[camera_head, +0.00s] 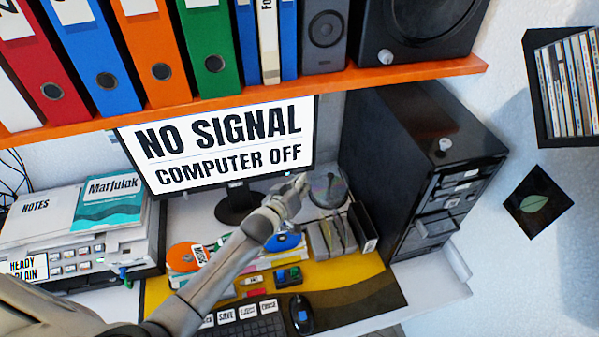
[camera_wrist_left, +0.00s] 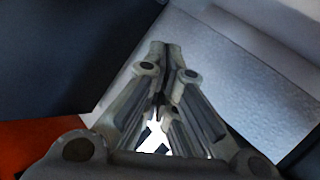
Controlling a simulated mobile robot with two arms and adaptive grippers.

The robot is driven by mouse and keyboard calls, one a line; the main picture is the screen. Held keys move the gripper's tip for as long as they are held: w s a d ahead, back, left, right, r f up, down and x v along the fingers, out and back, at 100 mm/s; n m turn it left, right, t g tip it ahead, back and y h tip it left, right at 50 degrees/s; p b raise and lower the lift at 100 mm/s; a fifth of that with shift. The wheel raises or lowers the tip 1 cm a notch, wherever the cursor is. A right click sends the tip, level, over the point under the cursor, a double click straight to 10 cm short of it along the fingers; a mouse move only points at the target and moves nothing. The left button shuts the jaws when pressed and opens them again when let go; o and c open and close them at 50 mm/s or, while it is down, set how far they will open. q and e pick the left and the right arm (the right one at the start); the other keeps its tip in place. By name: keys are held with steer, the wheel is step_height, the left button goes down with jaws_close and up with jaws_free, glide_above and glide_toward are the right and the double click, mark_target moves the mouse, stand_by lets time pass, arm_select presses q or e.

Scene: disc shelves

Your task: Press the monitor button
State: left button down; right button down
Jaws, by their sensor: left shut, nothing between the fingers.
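The monitor (camera_head: 222,150) stands on the desk under the orange shelf, and its screen reads "NO SIGNAL COMPUTER OFF". My left gripper (camera_head: 301,182) is at the monitor's lower right corner, in front of or just below the bottom bezel. I cannot tell whether it touches the monitor. Its fingers are shut and empty; they also show together in the left wrist view (camera_wrist_left: 166,47). I cannot make out the monitor button; the fingers may be hiding it. My right gripper is not in view.
An orange shelf (camera_head: 230,103) with binders and speakers runs above the monitor. A black computer tower (camera_head: 400,165) stands to the right.

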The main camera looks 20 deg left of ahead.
arm_select(q)
steer(key=shift+w+a, duration=0.25)
steer(key=shift+w, duration=0.1)
stand_by(0.6)
steer(key=shift+s+d+p, duration=0.45)
steer(key=shift+s, duration=0.3)
steer(key=s+d+p, duration=0.1)
steer(key=s, duration=0.1)
steer(key=s+d+p, duration=0.1)
steer(key=s, duration=0.1)
steer(key=shift+d, duration=0.4)
steer(key=shift+s+f, duration=0.1)
stand_by(0.6)
